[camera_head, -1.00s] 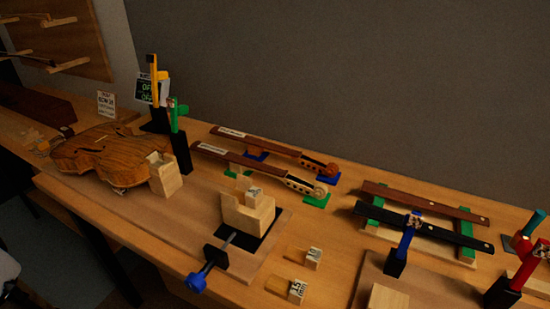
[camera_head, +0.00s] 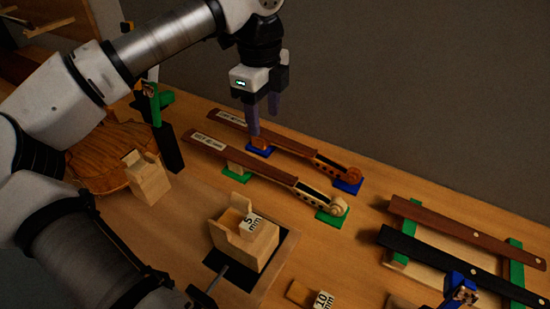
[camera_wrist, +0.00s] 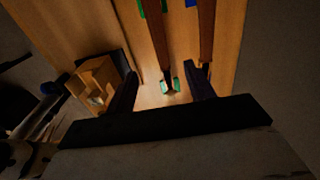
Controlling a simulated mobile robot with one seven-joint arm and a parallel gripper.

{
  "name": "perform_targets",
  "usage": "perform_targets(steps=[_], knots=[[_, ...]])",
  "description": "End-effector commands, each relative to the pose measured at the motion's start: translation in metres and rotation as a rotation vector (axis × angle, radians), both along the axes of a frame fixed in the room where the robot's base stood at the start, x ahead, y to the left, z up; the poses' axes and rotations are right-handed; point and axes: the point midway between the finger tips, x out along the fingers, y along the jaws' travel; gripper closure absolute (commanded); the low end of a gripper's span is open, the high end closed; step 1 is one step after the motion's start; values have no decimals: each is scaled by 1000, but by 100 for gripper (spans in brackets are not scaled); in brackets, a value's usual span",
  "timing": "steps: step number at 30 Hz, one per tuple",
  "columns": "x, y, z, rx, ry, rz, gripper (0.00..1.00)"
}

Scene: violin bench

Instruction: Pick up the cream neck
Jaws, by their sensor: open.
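The cream neck (camera_head: 313,193) has a pale scroll and pegbox and a dark reddish fingerboard with a white label. It lies on green supports (camera_head: 333,216) on the bench, nearer me than a similar neck (camera_head: 330,167) with a brown scroll on blue supports. My gripper (camera_head: 263,122) is open and empty, pointing down over the fingerboard end of the necks in the head view. In the wrist view the cream neck's dark fingerboard (camera_wrist: 160,40) runs between my open fingers (camera_wrist: 162,88). The brown-scroll neck (camera_wrist: 207,35) lies to its right, close to the right finger.
A wooden block holder with a "5 mm" block (camera_head: 246,240) stands in front of the necks. A violin body (camera_head: 105,160) and a green clamp (camera_head: 160,105) are at left, partly behind my arm. Dark fingerboards on a green-ended rack (camera_head: 455,235) lie at right.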

Motion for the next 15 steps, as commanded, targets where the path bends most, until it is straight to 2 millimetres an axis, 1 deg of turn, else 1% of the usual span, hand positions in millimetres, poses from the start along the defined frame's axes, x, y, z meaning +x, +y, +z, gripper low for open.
perform_targets(steps=[2,5,12,15], knots=[[1,7,-5,30,6,30,47],[1,8,-19,33,10,32,47],[1,6,-65,27,9,28,47],[1,6,-79,28,9,28,47]])
